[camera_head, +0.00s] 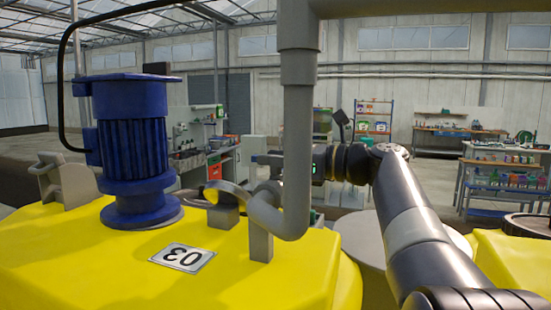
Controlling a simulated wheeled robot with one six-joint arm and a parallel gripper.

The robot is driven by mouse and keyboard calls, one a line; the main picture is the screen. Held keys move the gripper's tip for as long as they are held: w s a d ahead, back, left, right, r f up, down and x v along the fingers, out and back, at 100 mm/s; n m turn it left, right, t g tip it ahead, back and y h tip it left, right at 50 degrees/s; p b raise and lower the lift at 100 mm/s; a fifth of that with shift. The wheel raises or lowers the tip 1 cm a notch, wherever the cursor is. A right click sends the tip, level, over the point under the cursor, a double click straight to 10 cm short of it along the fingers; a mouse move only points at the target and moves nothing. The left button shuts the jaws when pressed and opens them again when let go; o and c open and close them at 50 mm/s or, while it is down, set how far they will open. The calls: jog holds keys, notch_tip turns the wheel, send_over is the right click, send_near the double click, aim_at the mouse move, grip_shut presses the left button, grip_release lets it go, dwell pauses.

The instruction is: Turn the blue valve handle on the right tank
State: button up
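A yellow tank (300,280) with a "03" plate (183,257) fills the lower left. Part of a second yellow tank (515,262) shows at the lower right edge, with a dark round lid (530,226) on top. I cannot make out a blue valve handle on either tank. My arm reaches in from the lower right, and my gripper (262,160) points left beyond the grey vertical pipe (298,130). The pipe covers part of the gripper, so its finger opening and anything between the fingers cannot be told.
A blue motor (133,145) stands on the left tank. The grey pipe bends at an elbow (280,215) close above this tank, beside a grey bracket (260,240). Workbenches (500,180) and shelves stand far behind. A grey round surface (375,240) lies between the tanks.

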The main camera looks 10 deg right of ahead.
jog(key=b+v, duration=0.1)
jog(key=v, duration=0.9)
jog(key=shift+d, duration=0.25)
jog(key=shift+a, duration=0.1)
jog(key=p+x, duration=0.1)
jog(key=x, duration=0.9)
jog(key=shift+a+r, duration=0.1)
jog(key=shift+a, duration=0.2)
jog(key=shift+w+f+g, duration=0.15)
jog(key=shift+f+g, duration=0.05)
jog(key=shift+g, duration=0.1)
jog(key=shift+d+n+g+y+b, duration=0.1)
jog(key=shift+n+g+y+b, duration=0.2)
jog(key=shift+n+b, duration=0.1)
jog(key=shift+r, duration=0.1)
jog(key=shift+r+m+t+p, duration=0.15)
jog(key=shift+m+t+p, duration=0.15)
jog(key=shift+t+p, duration=0.15)
